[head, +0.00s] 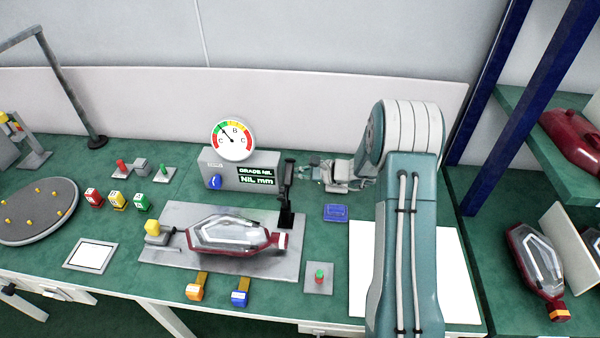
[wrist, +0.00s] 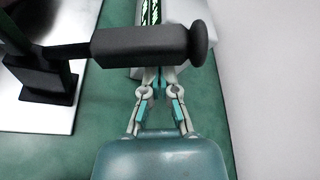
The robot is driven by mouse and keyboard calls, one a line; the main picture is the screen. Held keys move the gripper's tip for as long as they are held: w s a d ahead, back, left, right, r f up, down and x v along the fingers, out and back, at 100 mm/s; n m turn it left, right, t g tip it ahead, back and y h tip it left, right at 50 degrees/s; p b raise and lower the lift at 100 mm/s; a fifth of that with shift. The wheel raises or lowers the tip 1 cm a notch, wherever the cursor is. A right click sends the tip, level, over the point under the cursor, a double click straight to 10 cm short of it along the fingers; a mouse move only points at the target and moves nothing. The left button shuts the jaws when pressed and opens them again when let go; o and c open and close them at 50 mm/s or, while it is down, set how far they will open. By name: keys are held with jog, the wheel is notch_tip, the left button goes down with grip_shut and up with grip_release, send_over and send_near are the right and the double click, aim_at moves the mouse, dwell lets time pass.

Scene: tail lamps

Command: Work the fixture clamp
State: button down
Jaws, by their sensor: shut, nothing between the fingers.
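The fixture clamp (head: 287,195) is black and stands at the right end of a grey fixture plate (head: 180,215), its lever upright. A dark red and clear tail lamp (head: 232,233) lies on the plate left of the clamp. My gripper (head: 308,172) is shut and empty, just right of the upper part of the lever. In the wrist view, the black clamp handle (wrist: 140,46) with its round end knob lies across the picture. My fingertips (wrist: 158,76) are close to it and partly hidden by it. I cannot tell whether they touch.
A grey gauge box (head: 228,172) with a round dial (head: 233,140) stands behind the plate. A blue block (head: 336,212) and a button pad (head: 319,278) lie right of the plate. A yellow knob (head: 152,227) is at its left end. A shelf (head: 545,160) stands far right.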

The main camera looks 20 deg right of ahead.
jog(key=shift+s+r+n, duration=0.15)
jog(key=shift+r+n, duration=0.25)
jog(key=shift+r, duration=0.05)
dwell(0.4)
jog(key=s+a+r+n+t, duration=0.2)
jog(key=s+r+n+t, duration=0.1)
jog(key=s+r+n, duration=0.2)
jog(key=shift+s+a+r+n, duration=0.15)
jog(key=shift+s+a+n, duration=0.05)
jog(key=shift+n, duration=0.6)
jog(key=shift+s+d, duration=0.1)
jog(key=shift+s, duration=0.05)
dwell(0.6)
jog(key=f+v, duration=0.1)
jog(key=v, duration=1)
jog(key=shift+s+d+r, duration=0.15)
jog(key=shift+s+d, duration=0.05)
jog(key=shift+d, duration=0.15)
jog(key=shift+a, duration=0.1)
